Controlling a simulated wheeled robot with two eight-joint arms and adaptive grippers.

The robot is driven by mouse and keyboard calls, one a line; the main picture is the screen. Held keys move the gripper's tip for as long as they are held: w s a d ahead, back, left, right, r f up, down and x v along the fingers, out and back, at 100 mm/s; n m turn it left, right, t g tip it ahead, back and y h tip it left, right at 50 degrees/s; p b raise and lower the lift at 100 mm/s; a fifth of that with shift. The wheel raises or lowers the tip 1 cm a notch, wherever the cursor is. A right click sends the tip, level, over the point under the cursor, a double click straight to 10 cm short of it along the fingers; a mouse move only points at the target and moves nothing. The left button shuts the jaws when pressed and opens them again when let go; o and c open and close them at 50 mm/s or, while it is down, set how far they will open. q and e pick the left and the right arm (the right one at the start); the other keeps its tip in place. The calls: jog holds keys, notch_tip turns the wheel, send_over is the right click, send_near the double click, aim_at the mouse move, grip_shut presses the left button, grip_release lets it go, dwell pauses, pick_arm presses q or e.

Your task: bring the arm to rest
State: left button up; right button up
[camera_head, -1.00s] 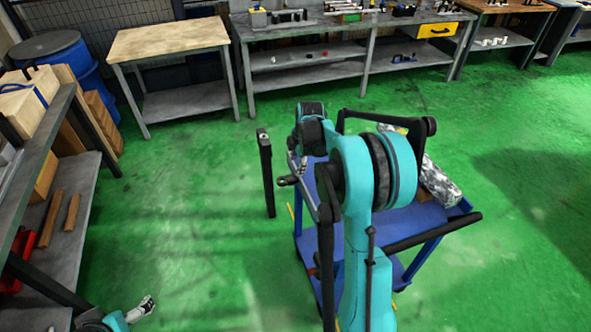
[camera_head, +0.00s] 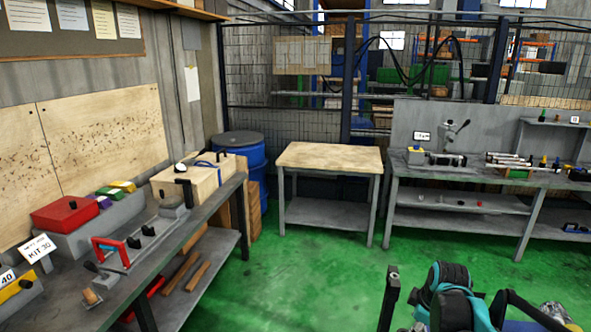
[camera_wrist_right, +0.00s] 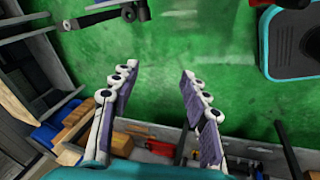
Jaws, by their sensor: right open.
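My right gripper (camera_wrist_right: 158,76) is open in the right wrist view. Its two fingers, with purple-grey pads, stand apart with nothing between them and green floor showing beyond. In the head view only teal and black joints of my arm (camera_head: 452,295) show at the bottom right. The right gripper cannot be made out there. My left gripper is in neither current view.
A grey workbench (camera_head: 190,228) with boxes and tools stands at the left. A wooden-topped table (camera_head: 330,158) and a long bench (camera_head: 470,178) stand at the back. A blue barrel (camera_head: 243,150) is in the corner. Green floor (camera_head: 300,285) between them is clear.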

jog(key=s+a+m+t, duration=0.1)
jog(key=s+a+m, duration=0.4)
jog(key=s, duration=0.5)
jog(key=s+a+m+t, duration=0.2)
jog(key=s+a+m, duration=0.4)
jog(key=s+a, duration=0.3)
jog(key=shift+s+a+r, duration=0.35)
jog(key=shift+s+r, duration=0.05)
jog(key=shift+s, duration=0.05)
